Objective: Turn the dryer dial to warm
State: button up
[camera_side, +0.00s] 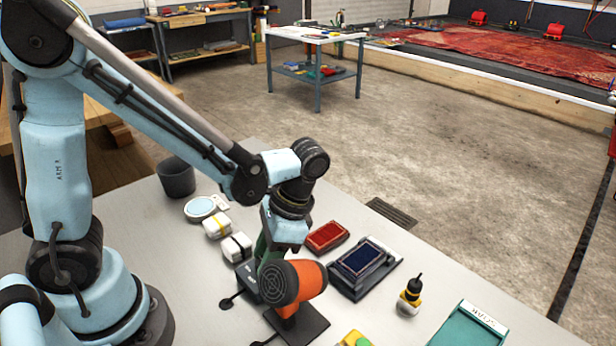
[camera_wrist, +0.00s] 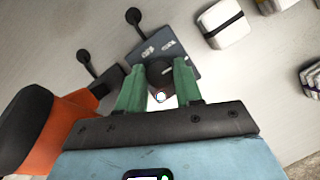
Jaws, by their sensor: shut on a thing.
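The dryer (camera_side: 300,281) is orange with a round dark grille and stands on a black base plate. Its orange and black body also shows at the left of the wrist view (camera_wrist: 62,132). A dark control box (camera_wrist: 182,62) with small white labels lies beside it; in the side view the box (camera_side: 246,277) is partly hidden by my gripper. The dark round dial (camera_wrist: 159,70) is on the box. My gripper (camera_wrist: 158,82) points down at it, its green fingers on either side, shut on the dial. The labels are too blurred to read, so the dial's setting cannot be told.
White strapped bundles (camera_side: 217,225) lie behind the box. A dark cup (camera_side: 176,178) stands at the back left.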

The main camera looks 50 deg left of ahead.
jog(key=o, duration=1)
jog(key=v, duration=1.2)
jog(key=shift+s+r, duration=0.1)
jog(key=a+n+t, duration=0.1)
jog(key=a+t, duration=0.1)
jog(key=t, duration=0.1)
jog(key=a+f+n+t+h, duration=0.1)
jog(key=a+n+t, duration=0.1)
jog(key=a+t, duration=0.1)
jog(key=a+n+t+h, duration=0.1)
jog(key=a+n+t, duration=0.1)
jog(key=t, duration=0.3)
jog(key=shift+a+f, duration=0.15)
jog(key=shift+a, duration=0.2)
